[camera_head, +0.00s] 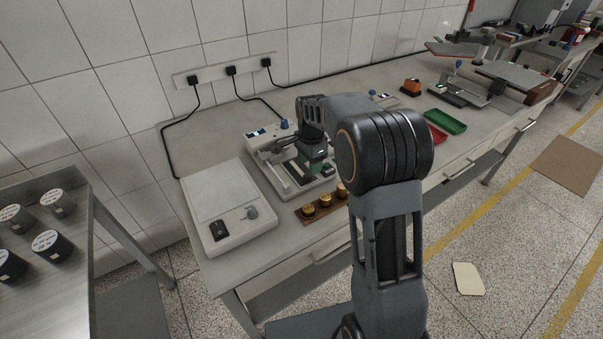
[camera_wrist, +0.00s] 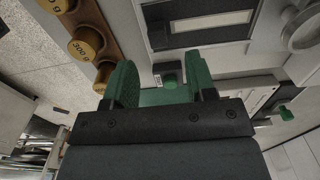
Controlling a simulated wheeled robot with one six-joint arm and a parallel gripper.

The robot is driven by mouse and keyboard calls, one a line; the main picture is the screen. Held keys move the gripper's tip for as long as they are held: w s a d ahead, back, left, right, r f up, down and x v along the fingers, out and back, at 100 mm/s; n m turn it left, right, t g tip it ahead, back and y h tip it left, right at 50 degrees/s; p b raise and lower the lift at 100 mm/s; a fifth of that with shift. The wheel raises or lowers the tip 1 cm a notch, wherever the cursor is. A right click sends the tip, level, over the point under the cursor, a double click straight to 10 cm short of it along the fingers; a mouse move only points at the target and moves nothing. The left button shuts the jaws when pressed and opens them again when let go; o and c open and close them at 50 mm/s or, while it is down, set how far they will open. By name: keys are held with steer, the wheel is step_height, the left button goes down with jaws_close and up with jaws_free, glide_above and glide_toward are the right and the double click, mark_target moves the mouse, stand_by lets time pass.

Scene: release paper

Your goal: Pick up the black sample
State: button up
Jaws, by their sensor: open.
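My gripper (camera_head: 314,163) is over the grey bench instrument (camera_head: 251,137), pointing down at its bed. In the wrist view its two green fingers (camera_wrist: 162,78) stand apart. A small dark block with a green part (camera_wrist: 168,72) shows between them; I cannot tell whether it is the black sample or whether the fingers touch it. A dark-edged frame around a pale strip (camera_wrist: 212,29) lies beyond the fingers. In the head view the arm and gripper hide part of the instrument, and no black sample is clearly recognisable there.
Gold weights in a brown rack (camera_head: 299,218) stand close by at the bench's front edge. A white box (camera_head: 240,236) with a black switch is to the left. Green (camera_head: 446,121) and red (camera_head: 437,134) trays lie right.

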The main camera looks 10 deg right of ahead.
mark_target(299, 169)
steer(key=shift+f, duration=2.55)
jaws_close()
